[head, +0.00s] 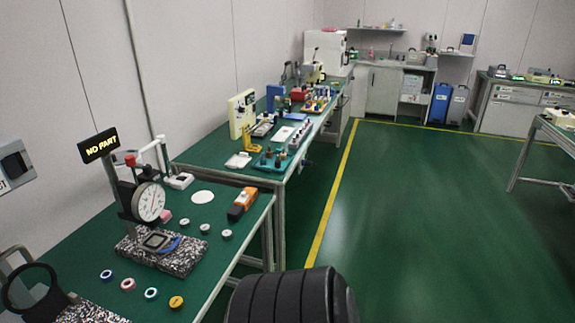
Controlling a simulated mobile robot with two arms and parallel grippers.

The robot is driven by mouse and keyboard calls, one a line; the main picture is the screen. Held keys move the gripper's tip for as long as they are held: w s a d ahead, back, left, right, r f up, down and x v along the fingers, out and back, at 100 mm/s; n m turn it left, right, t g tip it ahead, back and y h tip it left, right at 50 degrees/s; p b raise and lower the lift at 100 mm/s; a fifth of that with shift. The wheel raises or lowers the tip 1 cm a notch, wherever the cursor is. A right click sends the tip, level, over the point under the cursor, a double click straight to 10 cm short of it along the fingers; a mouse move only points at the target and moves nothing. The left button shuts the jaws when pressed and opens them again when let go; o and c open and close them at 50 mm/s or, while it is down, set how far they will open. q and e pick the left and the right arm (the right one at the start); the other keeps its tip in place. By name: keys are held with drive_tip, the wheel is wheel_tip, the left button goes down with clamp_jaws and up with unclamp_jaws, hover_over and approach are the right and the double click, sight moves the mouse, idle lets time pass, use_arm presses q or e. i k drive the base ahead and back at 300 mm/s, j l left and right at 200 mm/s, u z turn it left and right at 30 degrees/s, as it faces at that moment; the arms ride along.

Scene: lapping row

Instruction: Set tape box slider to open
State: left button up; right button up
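I cannot make out for certain which object is the tape box, and no slider or its position can be read at this distance. An orange and black block-shaped item (242,204) lies at the right edge of the near green-topped bench (75,240). Far back, blue boxes and several small devices stand on the second bench (215,150). Neither of my grippers shows in the head view.
A dial gauge (149,203) stands on a speckled base (162,250) beside a "NO PART" sign (99,146). Several small rings lie nearby, including a yellow one (176,302). Green floor (430,210) is open right of the yellow line (333,195).

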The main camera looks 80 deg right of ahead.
sight(243, 198)
drive_tip(key=z, duration=2.35)
